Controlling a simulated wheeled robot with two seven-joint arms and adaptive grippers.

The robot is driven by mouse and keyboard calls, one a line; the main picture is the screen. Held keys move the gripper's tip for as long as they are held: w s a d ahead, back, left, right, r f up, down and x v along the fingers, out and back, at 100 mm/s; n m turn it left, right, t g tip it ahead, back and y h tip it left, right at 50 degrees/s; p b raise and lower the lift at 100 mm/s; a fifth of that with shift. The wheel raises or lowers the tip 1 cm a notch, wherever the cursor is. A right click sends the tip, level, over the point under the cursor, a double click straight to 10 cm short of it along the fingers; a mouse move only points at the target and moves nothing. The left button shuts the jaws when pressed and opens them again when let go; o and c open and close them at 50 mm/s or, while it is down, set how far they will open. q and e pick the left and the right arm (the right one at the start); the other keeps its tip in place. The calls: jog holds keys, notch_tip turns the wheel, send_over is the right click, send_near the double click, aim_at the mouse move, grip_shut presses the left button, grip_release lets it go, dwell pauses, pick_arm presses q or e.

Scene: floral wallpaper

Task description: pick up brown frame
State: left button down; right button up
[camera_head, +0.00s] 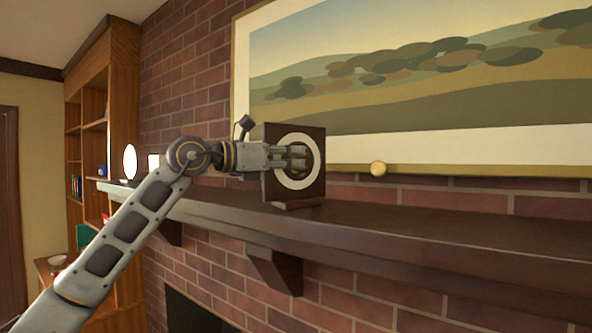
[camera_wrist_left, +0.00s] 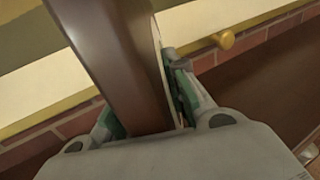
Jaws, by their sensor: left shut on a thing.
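The brown frame (camera_head: 295,186) is a dark brown square block with a white ring on its front. It is upright over the mantel shelf, its base at or just above the top; I cannot tell if it touches. My left gripper (camera_head: 300,156) reaches in from the left, with fingers across the front of the frame. In the left wrist view, the frame's brown side (camera_wrist_left: 112,58) stands between the two fingers, which are shut on it. Parts of the frame are hidden behind the gripper. My right gripper is not in view.
The dark mantel shelf (camera_head: 430,232) runs along the brick wall (camera_head: 200,95), clear to the right of the frame. A large painting (camera_head: 420,105) hangs behind, with a gold knob (camera_head: 378,169) near its lower edge. A white oval object (camera_head: 130,161) stands at the shelf's left end.

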pick_arm(q)
jog(key=shift+r, duration=0.15)
notch_tip(320, 180, up, 14)
jog(key=shift+r, duration=0.1)
notch_tip(320, 180, up, 14)
jog(key=p, duration=0.3)
jog(key=shift+f+p, duration=0.25)
jog(key=shift+p, duration=0.1)
dwell(0.8)
dwell(0.9)
